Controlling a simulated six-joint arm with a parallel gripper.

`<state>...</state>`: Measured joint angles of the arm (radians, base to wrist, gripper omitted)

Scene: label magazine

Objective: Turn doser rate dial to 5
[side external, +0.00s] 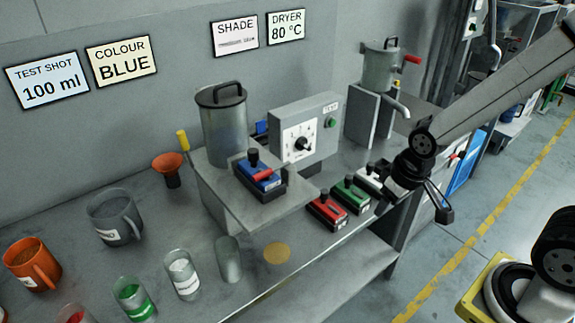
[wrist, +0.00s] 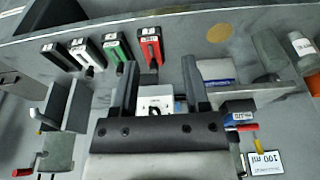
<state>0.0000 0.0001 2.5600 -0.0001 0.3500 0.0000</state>
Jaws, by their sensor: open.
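The doser rate dial (side external: 301,144) is a black knob on a white square scale plate, on the front of a grey doser box (side external: 325,117). Its pointer and numbers are too small to read surely. In the wrist view the dial (wrist: 154,111) shows small between my fingers, partly hidden by my gripper's body. My gripper (side external: 437,203) is out to the right of the doser box, past the bench edge, well apart from the dial. In the wrist view my gripper (wrist: 160,80) has its two fingers spread, with nothing between them.
A blue magazine (side external: 262,178) sits on the raised stand left of the dial. Red (side external: 327,210), green (side external: 350,195) and white (side external: 369,180) magazines line the bench edge near my gripper. A metal hopper (side external: 224,125) stands left of the box; a tapped vessel (side external: 380,68) stands behind.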

